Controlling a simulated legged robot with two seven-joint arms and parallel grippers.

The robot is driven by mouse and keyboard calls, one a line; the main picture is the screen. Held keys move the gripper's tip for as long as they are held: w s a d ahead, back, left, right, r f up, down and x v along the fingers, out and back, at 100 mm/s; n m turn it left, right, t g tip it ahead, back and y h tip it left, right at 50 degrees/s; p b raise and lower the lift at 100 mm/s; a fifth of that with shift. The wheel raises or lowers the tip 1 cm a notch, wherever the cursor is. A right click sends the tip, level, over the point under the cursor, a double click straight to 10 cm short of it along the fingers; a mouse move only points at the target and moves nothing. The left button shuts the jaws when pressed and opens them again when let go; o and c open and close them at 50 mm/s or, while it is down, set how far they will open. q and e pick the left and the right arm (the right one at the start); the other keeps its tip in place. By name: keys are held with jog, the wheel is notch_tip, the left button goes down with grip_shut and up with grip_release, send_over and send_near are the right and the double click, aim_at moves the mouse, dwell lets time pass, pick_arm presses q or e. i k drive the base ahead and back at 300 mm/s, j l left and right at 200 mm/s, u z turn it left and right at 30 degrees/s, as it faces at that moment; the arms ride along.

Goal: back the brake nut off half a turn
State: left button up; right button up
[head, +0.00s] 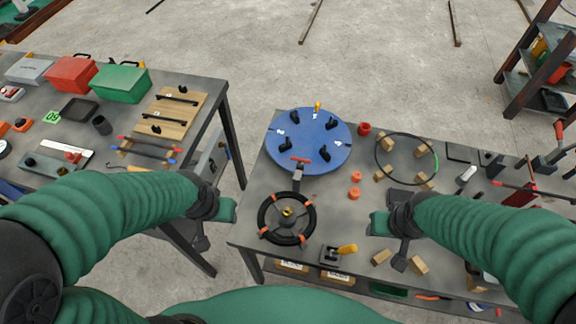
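A black handwheel (263,225) with orange marks lies near the left front of the right-hand table. A small brass-coloured nut (287,212) shows at its hub; I take this for the brake nut, but it is too small to see its turn. A grey bracket with a red T-shaped handle (300,161) stands behind the wheel. My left gripper (217,224) is left of the wheel, apart from it. My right gripper (388,243) is over the table right of the wheel. Neither visibly holds anything; their finger gaps are unclear.
A blue turntable (290,118) with black knobs stands behind the wheel. Orange and red pieces, wooden blocks and a black hoop (376,153) lie to the right. A second table (205,87) stands left across a gap.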

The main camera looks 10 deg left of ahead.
aim_at(289, 215)
jog(key=k+l, duration=0.1)
jog(key=l, duration=0.3)
jog(key=k+l+z, duration=0.1)
jog(key=l, duration=0.3)
jog(key=k+l, duration=0.1)
jog(key=l, duration=0.3)
